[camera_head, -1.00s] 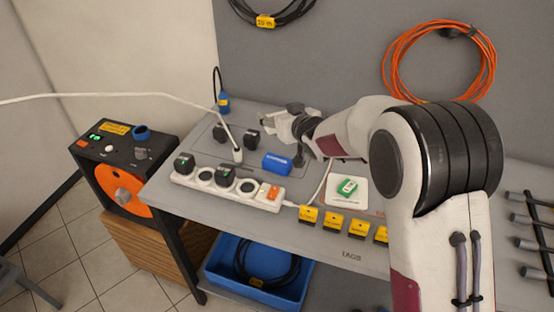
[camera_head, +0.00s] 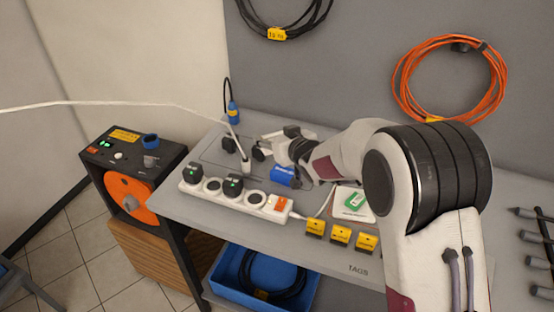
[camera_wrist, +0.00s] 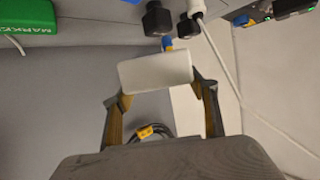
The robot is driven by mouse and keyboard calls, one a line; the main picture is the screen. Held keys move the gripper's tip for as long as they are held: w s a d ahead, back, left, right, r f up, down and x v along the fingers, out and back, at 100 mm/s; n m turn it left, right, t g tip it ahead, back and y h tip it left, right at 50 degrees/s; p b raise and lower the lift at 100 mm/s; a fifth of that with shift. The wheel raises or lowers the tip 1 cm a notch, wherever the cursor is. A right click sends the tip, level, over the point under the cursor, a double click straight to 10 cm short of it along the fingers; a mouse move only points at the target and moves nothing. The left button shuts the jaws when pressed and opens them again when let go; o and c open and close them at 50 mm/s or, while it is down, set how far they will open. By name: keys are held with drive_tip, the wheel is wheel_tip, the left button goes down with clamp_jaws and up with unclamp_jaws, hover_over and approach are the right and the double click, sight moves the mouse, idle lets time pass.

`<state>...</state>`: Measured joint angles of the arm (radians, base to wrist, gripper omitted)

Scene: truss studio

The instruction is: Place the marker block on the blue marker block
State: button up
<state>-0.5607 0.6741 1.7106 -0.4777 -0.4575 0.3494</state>
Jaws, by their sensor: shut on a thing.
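My gripper (camera_wrist: 160,92) is shut on a plain white block (camera_wrist: 155,72), held crosswise between the two fingers. In the head view my gripper (camera_head: 274,140) hangs above the rear of the bench. The blue marker block (camera_head: 282,176) lies on the bench in front of and below my gripper, partly covered by my arm on its right. The green block also shows at the upper left of the wrist view (camera_wrist: 25,16). I cannot make out the blue marker block in the wrist view.
A white power strip (camera_head: 240,201) with black plugs lies along the bench front. Black plugs (camera_head: 229,145) and a white cable plug (camera_head: 245,165) stand left of my gripper. Several yellow tags (camera_head: 340,236) line the front edge. A blue bin (camera_head: 228,278) sits below.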

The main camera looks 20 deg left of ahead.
drive_tip(key=shift+f, duration=2)
drive_tip(key=shift+f, duration=1.85)
drive_tip(key=shift+f, duration=0.1)
drive_tip(key=o, duration=1.2)
drive_tip(key=shift+s+d+r, duration=0.15)
drive_tip(key=shift+r, duration=0.05)
drive_tip(key=shift+v, duration=5.75)
